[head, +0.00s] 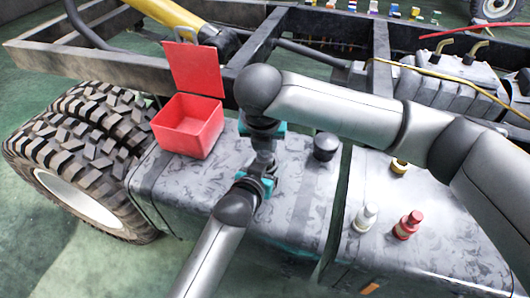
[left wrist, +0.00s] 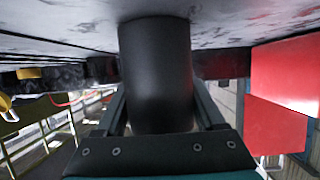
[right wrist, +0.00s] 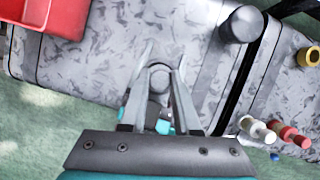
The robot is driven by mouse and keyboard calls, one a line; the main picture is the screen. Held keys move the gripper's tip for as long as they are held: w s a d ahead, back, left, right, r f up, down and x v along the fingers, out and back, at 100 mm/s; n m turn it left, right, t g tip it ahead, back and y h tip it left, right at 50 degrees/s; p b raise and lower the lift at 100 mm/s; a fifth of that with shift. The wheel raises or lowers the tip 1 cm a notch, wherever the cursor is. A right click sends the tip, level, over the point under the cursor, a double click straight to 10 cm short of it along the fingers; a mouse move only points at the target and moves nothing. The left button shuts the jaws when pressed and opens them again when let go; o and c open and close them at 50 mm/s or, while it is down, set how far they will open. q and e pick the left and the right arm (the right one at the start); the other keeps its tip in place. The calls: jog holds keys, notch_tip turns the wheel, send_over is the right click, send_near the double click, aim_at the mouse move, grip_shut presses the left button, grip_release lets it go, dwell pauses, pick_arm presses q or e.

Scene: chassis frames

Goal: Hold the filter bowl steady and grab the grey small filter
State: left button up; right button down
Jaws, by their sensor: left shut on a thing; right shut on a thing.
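The filter bowl (left wrist: 155,70) is a black cylinder that fills the middle of the left wrist view. My left gripper (head: 259,172) is shut around it, one finger on each side. The grey small filter (right wrist: 159,77) shows as a round grey end between the fingertips of my right gripper (right wrist: 160,62), which is shut on it. In the head view my right gripper (head: 263,135) is just behind the left one, over the grey tank. The two grippers hide most of the bowl and filter there, and whether these two touch is not clear.
An open red box (head: 188,125) stands on the grey tank (head: 290,215), left of the grippers. A black cap (head: 326,147) is to their right. A white bottle (head: 365,217), a red bottle (head: 407,225) and a yellow cap (head: 399,166) are on the right tank. A tyre (head: 85,150) is left.

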notch_tip(320, 180, up, 8)
jog(key=shift+f, duration=0.1)
pick_arm(q)
jog(key=o, duration=1.6)
jog(key=shift+c, duration=0.2)
jog(key=shift+s, duration=0.1)
